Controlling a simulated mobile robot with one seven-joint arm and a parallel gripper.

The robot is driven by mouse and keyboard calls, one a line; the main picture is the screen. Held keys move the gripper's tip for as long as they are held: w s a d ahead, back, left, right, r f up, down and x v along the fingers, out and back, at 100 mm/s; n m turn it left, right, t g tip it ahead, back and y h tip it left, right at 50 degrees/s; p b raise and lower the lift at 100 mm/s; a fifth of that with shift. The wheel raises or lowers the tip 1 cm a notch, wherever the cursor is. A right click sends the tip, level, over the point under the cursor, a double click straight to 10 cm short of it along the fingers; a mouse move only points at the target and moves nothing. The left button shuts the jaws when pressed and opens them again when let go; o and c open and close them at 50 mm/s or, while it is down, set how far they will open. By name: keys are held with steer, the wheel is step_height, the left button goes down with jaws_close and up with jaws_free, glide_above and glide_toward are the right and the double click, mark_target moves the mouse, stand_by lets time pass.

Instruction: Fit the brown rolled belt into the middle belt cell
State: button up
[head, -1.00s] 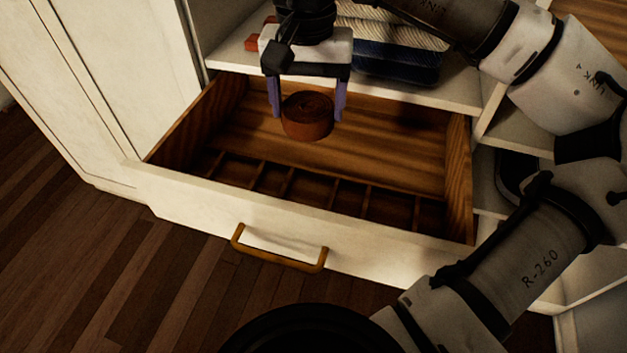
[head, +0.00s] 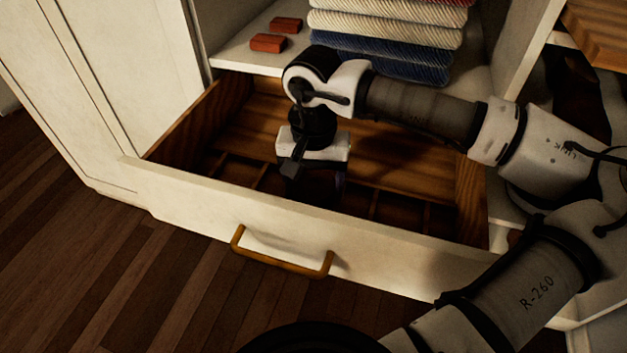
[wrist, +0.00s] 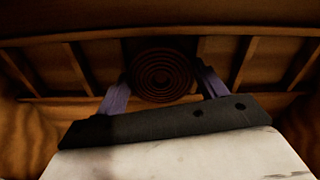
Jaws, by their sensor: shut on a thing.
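The brown rolled belt (wrist: 161,76) shows in the wrist view as a spiral between the two fingers of my gripper (wrist: 160,88). My gripper is shut on it. In the head view my gripper (head: 316,190) is down inside the open drawer, close behind its front wall, and the belt is hidden there. The row of belt cells (head: 385,208) runs along the front of the drawer. In the wrist view, dividers (wrist: 245,62) stand on both sides of the belt, and it is over or in a cell near the middle. I cannot tell how deep it sits.
The drawer front (head: 205,199) with its brass handle (head: 280,262) is close to my gripper. Above the drawer, a shelf (head: 240,55) holds folded striped cloths (head: 385,45) and two small red blocks (head: 268,43). The drawer floor behind the cells is clear.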

mark_target(314, 185)
steer(key=shift+f, duration=0.2)
steer(key=o, duration=1.1)
step_height(314, 185, up, 12)
steer(key=shift+r+p, duration=0.25)
steer(key=shift+p, duration=0.95)
